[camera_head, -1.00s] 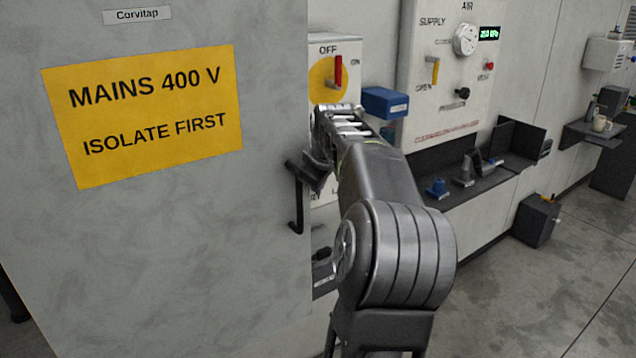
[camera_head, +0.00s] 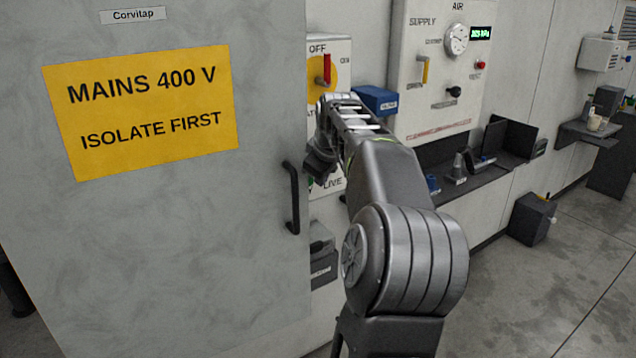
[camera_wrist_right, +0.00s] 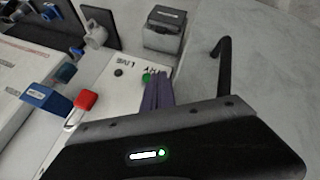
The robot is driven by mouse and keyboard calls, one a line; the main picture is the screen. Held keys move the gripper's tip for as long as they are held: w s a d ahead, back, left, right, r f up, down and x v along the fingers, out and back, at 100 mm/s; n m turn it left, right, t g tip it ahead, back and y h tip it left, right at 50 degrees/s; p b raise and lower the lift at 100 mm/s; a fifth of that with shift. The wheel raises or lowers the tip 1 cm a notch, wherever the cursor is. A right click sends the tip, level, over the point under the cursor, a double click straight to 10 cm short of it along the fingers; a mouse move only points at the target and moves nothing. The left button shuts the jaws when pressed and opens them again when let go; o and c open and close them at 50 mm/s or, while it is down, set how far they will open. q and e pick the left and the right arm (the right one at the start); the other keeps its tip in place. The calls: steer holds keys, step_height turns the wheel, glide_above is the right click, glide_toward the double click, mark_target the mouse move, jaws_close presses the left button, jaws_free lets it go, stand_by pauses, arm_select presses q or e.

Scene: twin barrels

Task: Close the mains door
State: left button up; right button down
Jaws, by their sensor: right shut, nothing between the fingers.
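The mains door (camera_head: 255,240) is a large grey panel on the left of the head view, with a yellow "MAINS 400 V / ISOLATE FIRST" sign (camera_head: 145,110). Its black bar handle (camera_head: 292,198) is near its right edge. The handle also shows in the right wrist view (camera_wrist_right: 222,65), to the right of the fingers. My right gripper (camera_head: 318,168) is shut and empty, just right of the handle and apart from it in the head view. Its fingers (camera_wrist_right: 157,80) are together in the wrist view. My left gripper is not in view.
Behind my right arm is a switch panel with a red lever (camera_head: 326,68) at OFF. A blue box (camera_head: 377,100) and the air supply panel (camera_head: 425,45) are to its right. A dark shelf (camera_head: 480,180) runs along the wall. Open floor (camera_head: 545,290) lies at the right.

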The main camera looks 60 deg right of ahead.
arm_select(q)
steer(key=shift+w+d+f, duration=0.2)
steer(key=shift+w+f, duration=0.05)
arm_select(e)
steer(key=s+d+r, duration=0.1)
steer(key=s+r, duration=0.3)
steer(key=r, duration=0.1)
steer(key=shift+s+d+r, duration=0.15)
steer(key=shift+s+r, duration=0.05)
steer(key=shift+r, duration=0.1)
